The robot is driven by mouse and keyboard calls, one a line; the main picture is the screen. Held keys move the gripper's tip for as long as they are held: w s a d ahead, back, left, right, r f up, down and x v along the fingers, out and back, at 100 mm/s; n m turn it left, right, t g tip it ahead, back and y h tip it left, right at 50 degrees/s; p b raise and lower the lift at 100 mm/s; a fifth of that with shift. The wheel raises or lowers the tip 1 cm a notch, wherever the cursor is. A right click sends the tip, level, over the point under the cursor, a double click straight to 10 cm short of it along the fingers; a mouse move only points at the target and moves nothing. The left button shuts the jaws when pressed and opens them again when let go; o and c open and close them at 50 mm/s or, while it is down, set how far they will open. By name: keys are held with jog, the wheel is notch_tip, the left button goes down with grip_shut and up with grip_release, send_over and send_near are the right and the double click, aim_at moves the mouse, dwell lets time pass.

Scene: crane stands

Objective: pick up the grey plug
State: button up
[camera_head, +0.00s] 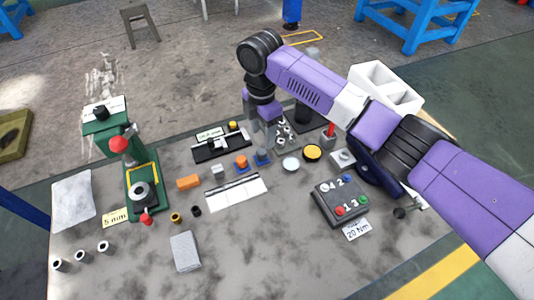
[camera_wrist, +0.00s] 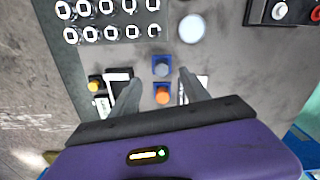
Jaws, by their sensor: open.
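The grey plug (camera_wrist: 162,68) sits on a blue square base in the wrist view, ahead of and between my fingertips. In the head view the blue base (camera_head: 262,160) shows just below my gripper, and the plug is partly hidden there. My gripper (camera_wrist: 160,78) is open and empty, pointing down, with one finger on each side of the grey plug's line of sight. I cannot tell its exact height above the plug.
A rack of several sockets (camera_wrist: 110,20) lies close to the plugs. A white disc (camera_head: 291,164), a yellow disc (camera_head: 312,152) and a button box (camera_head: 342,202) are to the right. A green press (camera_head: 140,185) stands left.

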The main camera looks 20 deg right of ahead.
aim_at(262, 152)
notch_tip(262, 152, down, 2)
jog(key=shift+d+f, duration=0.1)
jog(key=shift+f, duration=0.15)
jog(key=shift+s+a+f, duration=0.1)
jog(key=shift+a+f, duration=0.1)
jog(key=shift+f, duration=1.1)
jog(key=shift+s+a+f, duration=0.1)
jog(key=shift+a+f, duration=0.05)
jog(key=shift+f, duration=1.15)
grip_shut()
